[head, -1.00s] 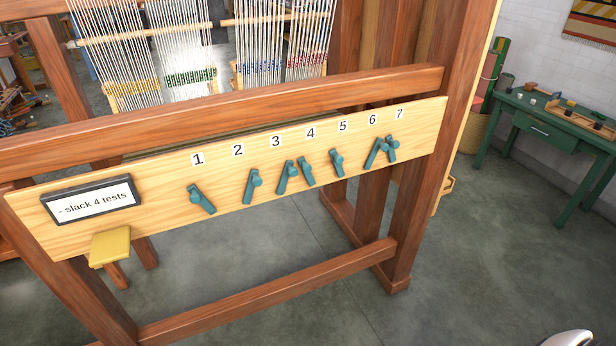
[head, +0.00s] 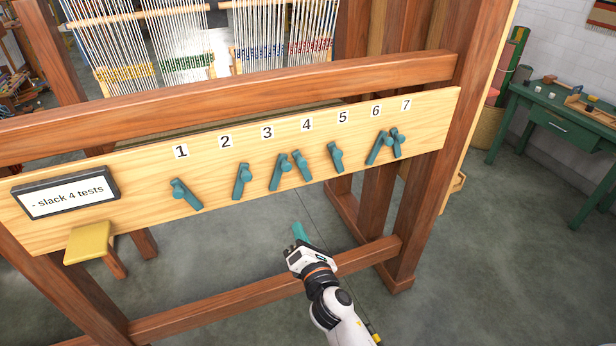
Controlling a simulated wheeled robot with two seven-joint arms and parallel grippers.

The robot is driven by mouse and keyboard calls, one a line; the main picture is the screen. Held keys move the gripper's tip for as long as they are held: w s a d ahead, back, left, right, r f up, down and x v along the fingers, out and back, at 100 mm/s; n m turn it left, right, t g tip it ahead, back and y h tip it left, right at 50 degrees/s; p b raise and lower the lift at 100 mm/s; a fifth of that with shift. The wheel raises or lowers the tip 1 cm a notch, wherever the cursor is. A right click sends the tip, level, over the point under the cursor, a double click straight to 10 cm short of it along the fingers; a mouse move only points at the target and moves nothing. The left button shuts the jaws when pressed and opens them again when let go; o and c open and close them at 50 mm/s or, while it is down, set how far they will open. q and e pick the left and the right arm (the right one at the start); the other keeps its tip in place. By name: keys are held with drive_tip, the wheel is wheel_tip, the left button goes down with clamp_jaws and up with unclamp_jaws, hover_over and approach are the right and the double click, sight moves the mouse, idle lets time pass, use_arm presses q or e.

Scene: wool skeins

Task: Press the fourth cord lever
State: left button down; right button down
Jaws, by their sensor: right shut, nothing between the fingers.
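The fourth cord lever (head: 302,166) is a teal lever below the number 4 on the pale wooden board (head: 225,205). Its knob is at the top and its free end slants down to the right. The third lever (head: 280,172) is close on its left and slants down to the left. My right gripper (head: 299,231) has teal fingertips, shut and empty. In the picture it is below the board, under levers three and four, and apart from them. My left gripper is not in view.
Levers 1 (head: 186,194), 2 (head: 242,181), 5 (head: 335,157), 6 (head: 379,148) and 7 (head: 396,142) share the board. A wooden beam (head: 250,88) runs above. A green table (head: 552,128) stands right.

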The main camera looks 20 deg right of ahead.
sight(305, 171)
drive_tip(key=r, duration=0.2)
drive_tip(key=r+n, duration=0.1)
drive_tip(key=shift+d+r+t, duration=0.1)
drive_tip(key=shift+d+t, duration=0.15)
drive_tip(key=shift+t, duration=0.15)
drive_tip(key=shift+w, duration=0.1)
drive_tip(key=w+d+r+p, duration=0.3)
drive_tip(key=w+p, duration=0.1)
drive_tip(key=w, duration=0.6)
drive_tip(key=shift+w+r, duration=0.25)
